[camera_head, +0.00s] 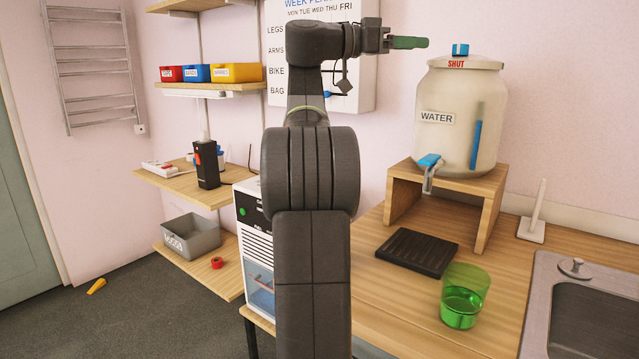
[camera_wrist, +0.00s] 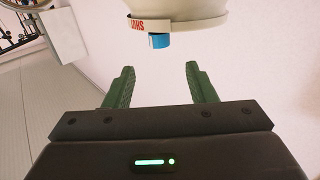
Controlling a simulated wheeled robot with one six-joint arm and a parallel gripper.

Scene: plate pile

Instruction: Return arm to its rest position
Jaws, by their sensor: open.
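My gripper (camera_head: 408,43) is raised high at the end of my arm, with its green fingers pointing right in the head view. In the wrist view my gripper (camera_wrist: 158,86) shows two green fingers spread apart with nothing between them. The fingers are to the left of and a little above the top of the water dispenser (camera_head: 456,110). The dispenser's "SHUT" band and blue cap show upside down in the wrist view (camera_wrist: 158,41), beyond the fingers and apart from them.
A green cup (camera_head: 463,296) with green-looking liquid stands on the counter, right of a black drip tray (camera_head: 416,252). The dispenser stands on a wooden stand (camera_head: 490,190). A sink (camera_head: 585,310) is at right. Shelves with small bins (camera_head: 236,73) are at left. A whiteboard (camera_head: 362,90) hangs behind my arm.

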